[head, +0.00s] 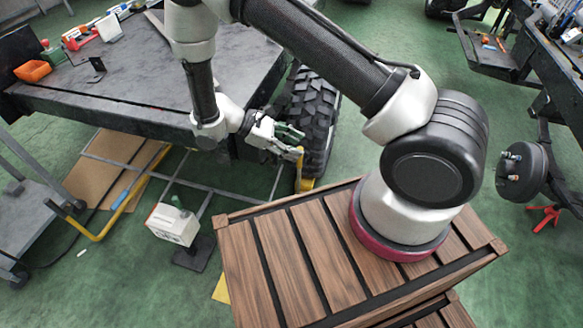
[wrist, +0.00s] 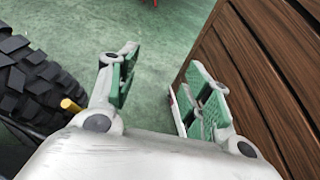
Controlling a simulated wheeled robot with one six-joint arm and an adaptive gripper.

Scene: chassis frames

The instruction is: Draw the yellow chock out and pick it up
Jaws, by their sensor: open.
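The yellow chock (head: 306,184) sits on the floor at the foot of the black knobbly tyre (head: 312,112), with a yellow upright post rising from it. In the head view my gripper (head: 298,143) is beside the tyre, close to the top of that post. In the wrist view my gripper (wrist: 165,88) is open, with green pads and only green floor between them. A yellow rod end (wrist: 70,105) shows outside the left finger, in front of the tyre (wrist: 38,82). The chock's lower body is not visible in the wrist view.
A slatted wooden crate (head: 290,258) stands right of the chock, and its side (wrist: 255,70) is close to the right finger. The dark vehicle bed (head: 130,85) lies left, and a white box (head: 172,224) is on the floor.

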